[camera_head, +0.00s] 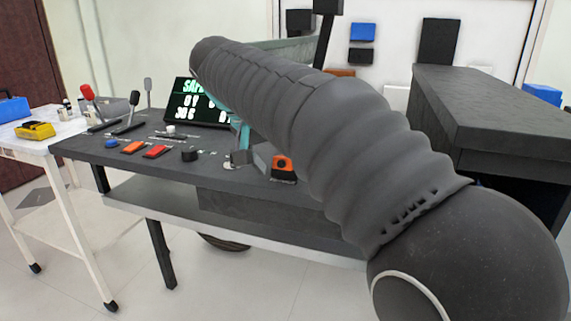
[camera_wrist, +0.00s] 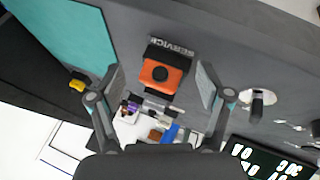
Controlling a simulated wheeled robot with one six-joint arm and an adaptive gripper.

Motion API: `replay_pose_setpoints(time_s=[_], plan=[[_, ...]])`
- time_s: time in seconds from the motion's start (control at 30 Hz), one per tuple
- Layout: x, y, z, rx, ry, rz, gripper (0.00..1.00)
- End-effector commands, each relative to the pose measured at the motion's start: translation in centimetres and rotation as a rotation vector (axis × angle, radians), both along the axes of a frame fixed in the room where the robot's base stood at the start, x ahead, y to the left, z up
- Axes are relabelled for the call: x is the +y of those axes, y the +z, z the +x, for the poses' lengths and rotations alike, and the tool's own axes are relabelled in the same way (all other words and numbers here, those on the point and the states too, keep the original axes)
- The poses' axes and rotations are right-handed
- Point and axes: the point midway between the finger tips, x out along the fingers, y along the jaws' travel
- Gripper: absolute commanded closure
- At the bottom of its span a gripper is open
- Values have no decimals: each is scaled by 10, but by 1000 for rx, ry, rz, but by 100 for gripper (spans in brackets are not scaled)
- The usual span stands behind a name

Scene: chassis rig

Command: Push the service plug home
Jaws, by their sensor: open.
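The service plug (camera_wrist: 161,77) is an orange block with a round black centre, beside a dark label reading SERVICE (camera_wrist: 170,48) in the wrist view. In the head view the orange plug (camera_head: 283,163) sits on the dark bench, partly hidden by my arm. My gripper (camera_wrist: 159,88) is open, with one finger to each side of the plug in the wrist view and gaps between. Nothing is held. How far the plug is seated cannot be told.
The dark bench (camera_head: 95,147) carries orange and red buttons, a black knob (camera_head: 190,155), levers and a lit screen (camera_head: 200,103). A white trolley (camera_head: 25,150) stands at the left. A large dark box (camera_head: 480,105) stands at the right.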

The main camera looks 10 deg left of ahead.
Motion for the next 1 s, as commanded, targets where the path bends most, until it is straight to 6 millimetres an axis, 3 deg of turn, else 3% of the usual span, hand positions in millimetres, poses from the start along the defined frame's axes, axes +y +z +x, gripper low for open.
replay_pose_setpoints(time_s=[0.07,0.3,0.4,0.77,1.0], plan=[[0,0,0,0,0,0,22],[0,0,0,0,0,0,80],[0,0,0,0,0,0,92],[1,7,0,-1,0,0,92],[1,41,1,-2,-1,2,92]])
